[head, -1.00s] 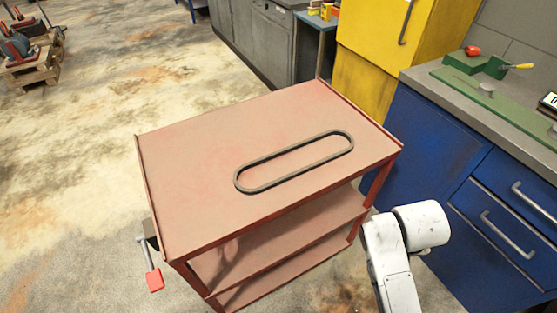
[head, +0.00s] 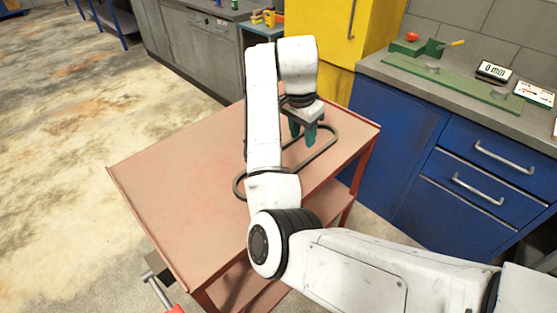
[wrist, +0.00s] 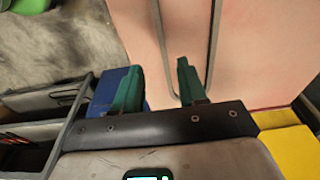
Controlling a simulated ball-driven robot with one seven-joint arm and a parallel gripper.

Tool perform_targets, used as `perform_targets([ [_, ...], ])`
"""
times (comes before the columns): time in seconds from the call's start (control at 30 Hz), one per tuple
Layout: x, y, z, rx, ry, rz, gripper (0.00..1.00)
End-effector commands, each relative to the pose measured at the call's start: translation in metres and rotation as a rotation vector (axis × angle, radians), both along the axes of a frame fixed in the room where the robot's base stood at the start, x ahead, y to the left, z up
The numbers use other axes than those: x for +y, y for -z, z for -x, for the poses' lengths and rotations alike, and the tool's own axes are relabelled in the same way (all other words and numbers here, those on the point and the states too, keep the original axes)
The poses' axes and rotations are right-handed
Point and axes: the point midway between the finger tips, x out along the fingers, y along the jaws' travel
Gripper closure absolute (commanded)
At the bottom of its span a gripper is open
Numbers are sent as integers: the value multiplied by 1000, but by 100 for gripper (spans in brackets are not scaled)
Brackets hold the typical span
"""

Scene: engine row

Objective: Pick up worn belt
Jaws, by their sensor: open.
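The worn belt (head: 318,153) is a dark, long loop lying flat on the top shelf of a red cart (head: 165,175). My arm hides part of its left side. My gripper (head: 303,134) has teal fingers and points down over the far right part of the loop. In the wrist view, the gripper (wrist: 158,68) is open with its fingers apart. The belt (wrist: 213,50) shows there as two long sides, one between the fingertips and one to the right of them. Its rounded end passes behind the fingers. I see nothing held; whether the fingers touch the belt I cannot tell.
A yellow cabinet (head: 345,75) stands behind the cart. A blue drawer bench (head: 400,130) is to the right, with a green fixture (head: 450,80) and small displays on top. A crank handle (head: 158,290) sticks out at the cart's near left corner. The cart's left top is bare.

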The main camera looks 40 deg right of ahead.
Motion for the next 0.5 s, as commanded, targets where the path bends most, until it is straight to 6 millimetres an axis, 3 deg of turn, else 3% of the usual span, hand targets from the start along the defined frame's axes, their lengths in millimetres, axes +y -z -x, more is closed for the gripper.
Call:
perform_targets([
  [0.5,-7,56,-1,1,1,-3,58],
])
